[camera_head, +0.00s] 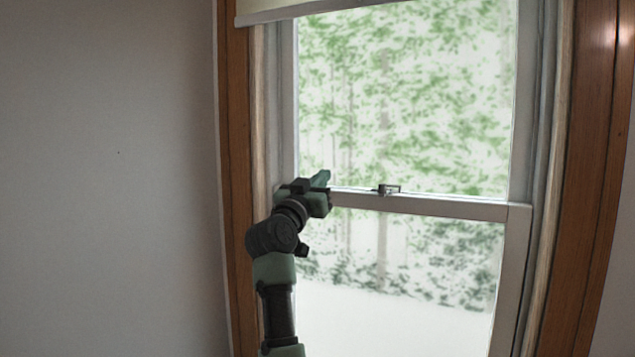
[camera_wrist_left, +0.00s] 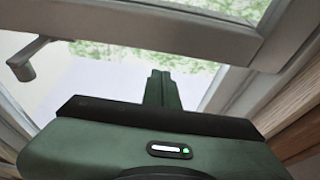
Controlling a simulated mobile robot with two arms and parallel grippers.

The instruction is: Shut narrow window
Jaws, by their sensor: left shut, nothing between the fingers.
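The narrow window has a white frame with an upper pane (camera_head: 405,95) and a lower sash (camera_head: 430,206) whose top rail crosses the middle. A small dark latch (camera_head: 387,190) sits on that rail. In the left wrist view the rail (camera_wrist_left: 150,35) runs across the top, with the latch (camera_wrist_left: 30,60) at the left. My left gripper (camera_head: 322,178) is at the left end of the rail, beside the left jamb. Its fingers (camera_wrist_left: 162,90) are shut with nothing between them. I cannot tell whether they touch the rail. My right gripper is not in view.
A rolled-down shade (camera_head: 310,8) covers the window's top edge. Brown wooden trim (camera_head: 238,150) borders the window on both sides. A bare grey wall (camera_head: 110,180) fills the left. The space before the right half of the window is clear.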

